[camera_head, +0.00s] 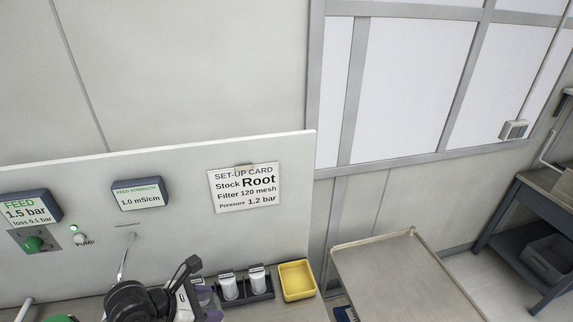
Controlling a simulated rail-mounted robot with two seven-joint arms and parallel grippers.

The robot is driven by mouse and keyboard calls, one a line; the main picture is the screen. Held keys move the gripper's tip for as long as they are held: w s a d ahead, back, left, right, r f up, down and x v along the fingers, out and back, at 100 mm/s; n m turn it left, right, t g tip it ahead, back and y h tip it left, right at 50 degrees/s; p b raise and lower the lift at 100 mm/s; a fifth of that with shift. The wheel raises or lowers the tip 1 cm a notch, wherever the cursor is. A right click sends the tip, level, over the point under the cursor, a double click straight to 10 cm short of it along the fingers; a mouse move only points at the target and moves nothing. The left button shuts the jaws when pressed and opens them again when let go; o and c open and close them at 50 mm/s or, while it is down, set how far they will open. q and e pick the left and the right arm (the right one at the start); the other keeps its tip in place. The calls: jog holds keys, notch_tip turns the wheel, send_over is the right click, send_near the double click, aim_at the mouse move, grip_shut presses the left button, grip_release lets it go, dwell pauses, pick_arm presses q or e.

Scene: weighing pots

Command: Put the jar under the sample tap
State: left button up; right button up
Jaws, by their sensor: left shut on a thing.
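My left gripper (192,292) is at the bottom edge, in front of the panel and left of a black rack. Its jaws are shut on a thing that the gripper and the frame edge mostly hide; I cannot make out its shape. White and purple-tinted parts show beside the fingers. A thin bent metal spout (123,258), which looks like the sample tap, comes out of the panel just above and behind my left arm. Its lower end is close to the dark wrist in the picture. No jar shows clearly as a whole. My right gripper is not in view.
The black rack (246,296) holds two white-capped containers (229,286). A yellow tray (297,280) stands right of it. The panel carries a feed display (28,208), a feed strength display (140,195) and a set-up card (244,188). A metal-topped table (395,275) stands right.

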pick_arm(q)
jog(key=s+a+r, duration=0.3)
jog(key=s+r, duration=0.2)
jog(key=r, duration=0.1)
notch_tip(320, 180, up, 17)
jog(key=p, duration=2.3)
jog(key=shift+s+d, duration=0.2)
jog(key=shift+a+f, duration=0.1)
jog(key=shift+f, duration=0.1)
